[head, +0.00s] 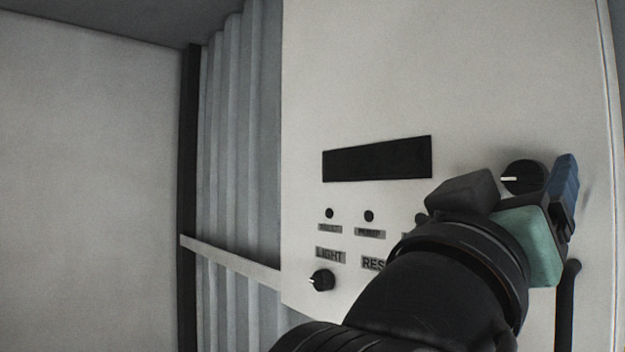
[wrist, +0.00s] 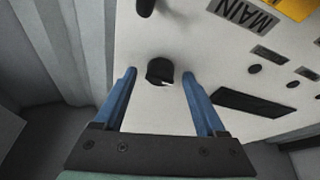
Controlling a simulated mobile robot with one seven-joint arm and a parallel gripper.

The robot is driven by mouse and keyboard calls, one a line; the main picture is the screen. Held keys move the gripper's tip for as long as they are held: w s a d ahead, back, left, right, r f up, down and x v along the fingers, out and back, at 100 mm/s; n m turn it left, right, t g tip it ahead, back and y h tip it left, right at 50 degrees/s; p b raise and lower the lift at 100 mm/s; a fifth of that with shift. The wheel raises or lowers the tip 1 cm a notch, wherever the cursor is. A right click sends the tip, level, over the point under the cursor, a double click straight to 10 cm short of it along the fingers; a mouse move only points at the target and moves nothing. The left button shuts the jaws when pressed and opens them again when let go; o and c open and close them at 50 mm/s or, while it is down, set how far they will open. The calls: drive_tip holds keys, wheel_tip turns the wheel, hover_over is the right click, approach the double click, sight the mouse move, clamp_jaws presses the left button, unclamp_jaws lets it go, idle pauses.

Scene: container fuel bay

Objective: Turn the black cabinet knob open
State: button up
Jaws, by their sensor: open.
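The black cabinet knob (head: 521,178) is on the white cabinet front, near its right edge. It is round with a white mark that lies about level in the head view. In the wrist view the knob (wrist: 160,71) shows between the two blue fingers of my gripper (wrist: 158,74). The gripper is open, with a gap on each side of the knob and nothing held. In the head view one blue finger shows just right of the knob; the other finger is hidden. I cannot tell how far the fingertips are from the panel.
The cabinet (head: 355,70) has a dark display slot (head: 377,158), small buttons and a lower-left knob (head: 322,280) by a LIGHT label. A dark vertical bar (head: 567,305) stands below my gripper at right. The wrist view shows a MAIN label (wrist: 246,20). Corrugated wall (head: 238,150) lies left.

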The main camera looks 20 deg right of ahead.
clamp_jaws()
